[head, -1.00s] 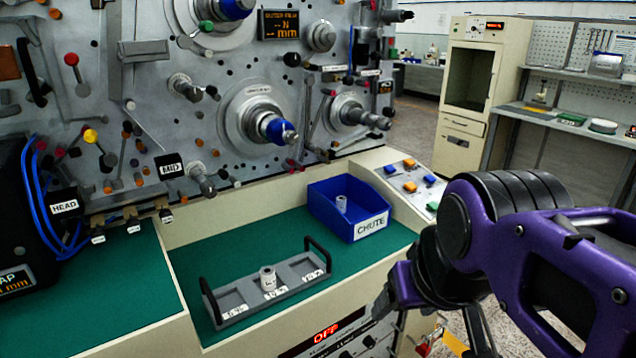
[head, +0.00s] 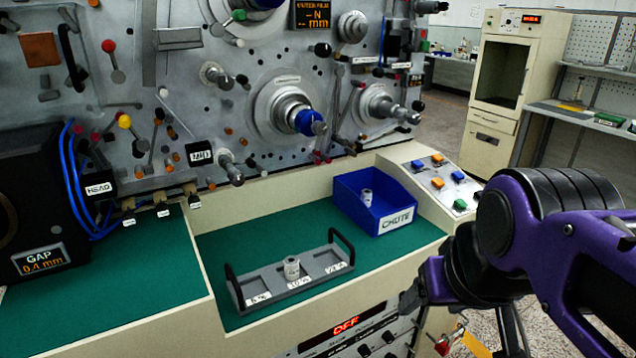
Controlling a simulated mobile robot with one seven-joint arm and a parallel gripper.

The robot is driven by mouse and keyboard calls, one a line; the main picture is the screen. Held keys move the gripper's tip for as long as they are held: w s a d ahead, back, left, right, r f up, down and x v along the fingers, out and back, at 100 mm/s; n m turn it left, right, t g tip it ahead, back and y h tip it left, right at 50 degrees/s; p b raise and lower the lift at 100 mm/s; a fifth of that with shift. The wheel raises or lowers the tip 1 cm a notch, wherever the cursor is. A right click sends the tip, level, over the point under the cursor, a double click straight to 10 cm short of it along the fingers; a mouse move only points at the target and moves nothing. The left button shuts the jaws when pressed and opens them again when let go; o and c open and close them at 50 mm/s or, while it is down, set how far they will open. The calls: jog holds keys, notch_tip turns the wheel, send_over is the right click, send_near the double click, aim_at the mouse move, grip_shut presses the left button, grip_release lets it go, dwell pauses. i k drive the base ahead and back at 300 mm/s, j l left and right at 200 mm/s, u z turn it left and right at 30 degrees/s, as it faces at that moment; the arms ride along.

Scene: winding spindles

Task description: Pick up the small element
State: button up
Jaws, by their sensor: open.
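A small pale cylinder (head: 291,268) stands upright in the middle compartment of a grey tray (head: 262,300) with two black handles. The tray lies on the green bench top. A second small pale cylinder (head: 367,196) is inside the blue bin (head: 350,214) labelled CHUTE, partly hidden by its wall. Both are small; I cannot tell which one the task means. My gripper (head: 455,315), at the end of my purple arm, is at the lower right, in front of the bench edge. It is open, apart from the tray and both cylinders, and partly hidden by my arm.
Behind the bench stands a grey panel with spindles (head: 300,115), knobs and levers. A black GAP unit (head: 38,205) with blue cables is at the left. A sloped button panel (head: 437,180) is right of the bin. Green bench surface around the tray is clear.

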aim_at(367, 193)
jog(key=l+u, duration=0.45)
jog(key=l, duration=0.45)
jog(key=l+u, duration=0.45)
jog(key=l, duration=0.5)
jog(key=l+u, duration=0.3)
jog(key=l, duration=0.3)
jog(key=k+l+u, duration=0.1)
jog(key=l+u, duration=0.2)
jog(key=l, duration=0.3)
